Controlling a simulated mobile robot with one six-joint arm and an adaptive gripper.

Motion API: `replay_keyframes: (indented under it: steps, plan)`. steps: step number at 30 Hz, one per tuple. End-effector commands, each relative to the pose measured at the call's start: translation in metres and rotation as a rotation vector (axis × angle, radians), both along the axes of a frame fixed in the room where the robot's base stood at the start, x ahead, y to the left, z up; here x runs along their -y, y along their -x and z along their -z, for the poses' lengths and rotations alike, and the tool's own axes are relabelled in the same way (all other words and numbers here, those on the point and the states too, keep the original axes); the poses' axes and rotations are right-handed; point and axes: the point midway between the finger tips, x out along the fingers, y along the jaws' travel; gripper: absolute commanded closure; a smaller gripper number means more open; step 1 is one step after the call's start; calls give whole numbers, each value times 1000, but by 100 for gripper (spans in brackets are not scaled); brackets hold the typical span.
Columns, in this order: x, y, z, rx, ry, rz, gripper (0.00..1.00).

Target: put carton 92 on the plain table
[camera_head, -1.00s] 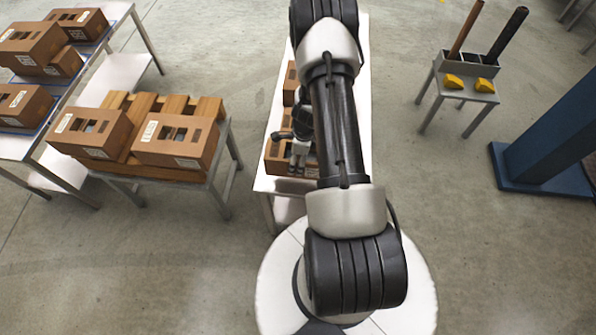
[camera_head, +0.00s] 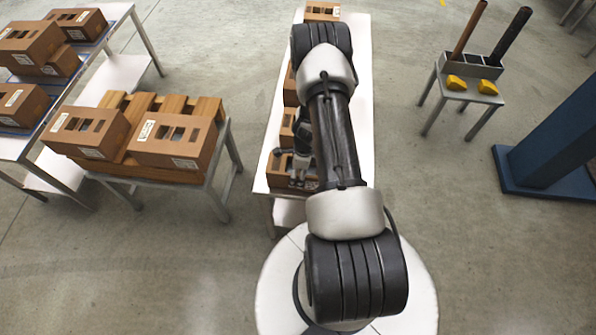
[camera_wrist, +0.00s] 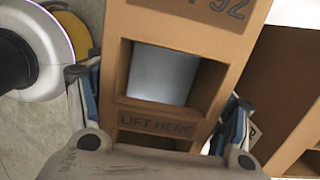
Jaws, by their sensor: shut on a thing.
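Carton 92 (camera_wrist: 185,35) is a brown box with a window opening, its number at the top and "LIFT HERE" printed below. My gripper (camera_wrist: 160,120) is shut on it, with one finger on each side in the wrist view. In the head view my gripper (camera_head: 302,172) is by a brown carton (camera_head: 276,170) at the near end of a plain white table (camera_head: 359,120). My arm hides part of the carton and table. I cannot tell whether the carton touches the tabletop.
Other cartons stand along the white table's left side, with one (camera_head: 322,11) at its far end. A low table to the left bears a wooden pallet (camera_head: 130,155) with two cartons. A stool (camera_head: 462,92) with yellow wedges and a blue post (camera_head: 550,150) are right.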

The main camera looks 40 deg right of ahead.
Motion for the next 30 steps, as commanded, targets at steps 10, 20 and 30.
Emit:
replay_keyframes:
  steps: [10, 20, 30]
  plan:
    - [0, 0, 2, 0, 0, 0, 8]
    - [0, 0, 2, -1, -1, 0, 7]
    - [3, 3, -40, 1, 2, 0, 7]
